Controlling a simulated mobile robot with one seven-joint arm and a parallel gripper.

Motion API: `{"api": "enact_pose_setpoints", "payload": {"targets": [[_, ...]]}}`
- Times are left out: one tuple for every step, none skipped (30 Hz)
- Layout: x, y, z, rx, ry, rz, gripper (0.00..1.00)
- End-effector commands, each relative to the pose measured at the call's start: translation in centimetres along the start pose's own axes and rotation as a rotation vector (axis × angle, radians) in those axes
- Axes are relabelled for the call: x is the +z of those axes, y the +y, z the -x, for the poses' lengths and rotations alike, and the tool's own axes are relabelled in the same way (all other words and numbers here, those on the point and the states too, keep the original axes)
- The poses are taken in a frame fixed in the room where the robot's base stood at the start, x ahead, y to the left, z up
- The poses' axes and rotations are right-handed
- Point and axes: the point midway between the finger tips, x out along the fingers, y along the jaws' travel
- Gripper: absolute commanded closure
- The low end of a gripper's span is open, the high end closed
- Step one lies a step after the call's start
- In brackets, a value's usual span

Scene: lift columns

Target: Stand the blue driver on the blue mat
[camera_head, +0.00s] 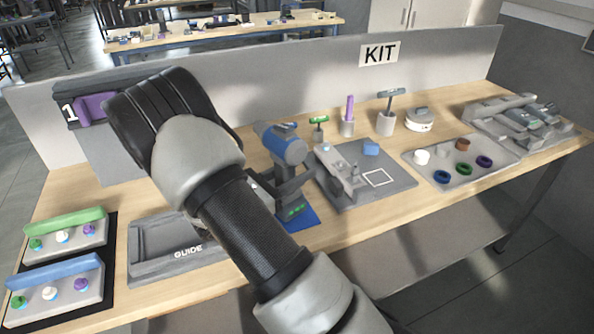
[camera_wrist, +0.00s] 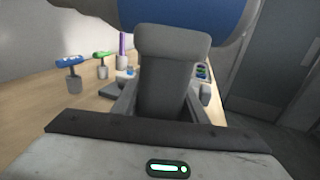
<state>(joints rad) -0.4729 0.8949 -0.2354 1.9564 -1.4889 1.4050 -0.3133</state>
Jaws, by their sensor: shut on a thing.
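The blue driver (camera_head: 282,143) is upright in the head view, with its dark base and green lights low down over the blue mat (camera_head: 307,218). Only part of the mat shows; my arm and the driver hide the rest. I cannot tell whether the base touches the mat. My gripper (camera_head: 290,184) is shut on the driver's grip, below the blue body. In the wrist view, the driver's grey grip (camera_wrist: 172,75) stands between the fingers of my gripper (camera_wrist: 168,105), with the blue body above.
A grey GUIDE tray (camera_head: 150,262) lies left of my arm. A grey fixture plate (camera_head: 392,170) with a blue block stands close right of the driver. Behind are holders with a purple stick (camera_head: 349,108) and a T-handle tool (camera_head: 390,96). A parts tray (camera_head: 425,179) is farther right.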

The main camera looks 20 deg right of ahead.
Motion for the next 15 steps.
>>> {"api": "enact_pose_setpoints", "payload": {"targets": [[0.15, 0.02, -0.04, -0.001, -0.004, -0.002, 1.0], [0.12, 0.02, -0.04, -0.001, -0.004, -0.002, 1.0], [0.09, 0.02, -0.04, -0.001, -0.004, -0.002, 1.0], [0.06, 0.02, -0.04, -0.001, -0.004, -0.002, 1.0], [0.02, 0.03, -0.04, -0.001, -0.004, -0.002, 1.0], [-0.02, 0.03, -0.04, -0.001, -0.004, -0.002, 1.0], [-0.06, 0.03, -0.04, -0.001, -0.004, -0.002, 1.0], [-0.09, 0.03, -0.04, -0.001, -0.004, -0.002, 1.0], [-0.13, 0.03, -0.04, -0.001, -0.004, -0.002, 1.0], [-0.16, 0.03, -0.04, -0.001, -0.004, -0.002, 1.0], [-0.19, 0.03, -0.04, -0.001, -0.004, -0.002, 1.0], [-0.24, 0.03, -0.04, -0.001, -0.004, -0.002, 1.0], [-0.27, 0.03, -0.04, -0.001, -0.004, -0.002, 1.0], [-0.3, 0.03, -0.04, -0.001, -0.004, -0.002, 1.0], [-0.34, 0.03, -0.04, -0.001, -0.004, -0.002, 1.0]]}}
